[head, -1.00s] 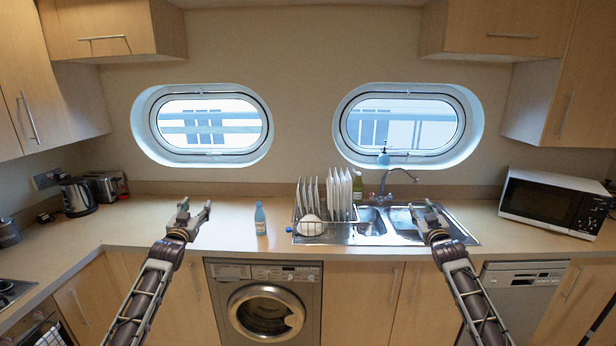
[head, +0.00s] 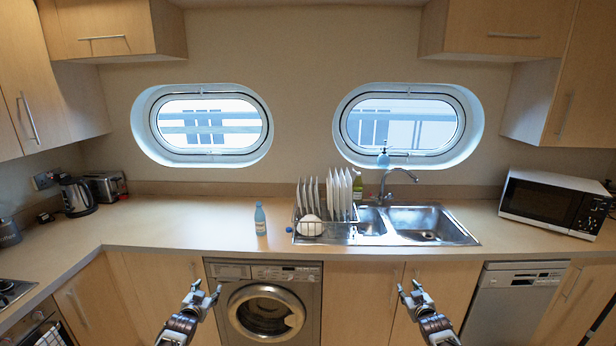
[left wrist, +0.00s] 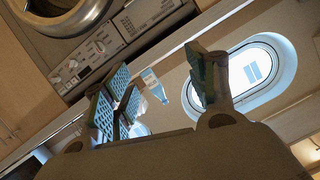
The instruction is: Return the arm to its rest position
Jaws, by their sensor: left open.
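My left gripper (head: 207,291) is open and empty in the head view. It is in front of the cabinets, below the counter's front edge, left of the washing machine door. Its fingers also show spread apart in the left wrist view (left wrist: 160,90), with nothing between them in their grip. My right gripper (head: 410,287) is in front of the lower cabinets to the right of the washing machine. Its fingertips look apart and no object shows in it. Both arms come in from the bottom edge of the head view.
A blue bottle (head: 260,219) stands upright on the counter (head: 165,222), left of the dish rack (head: 323,226) with plates. A small blue cap-like item (head: 289,229) lies beside the rack. The sink (head: 430,224) is right of it. The washing machine (head: 265,306) is below the counter.

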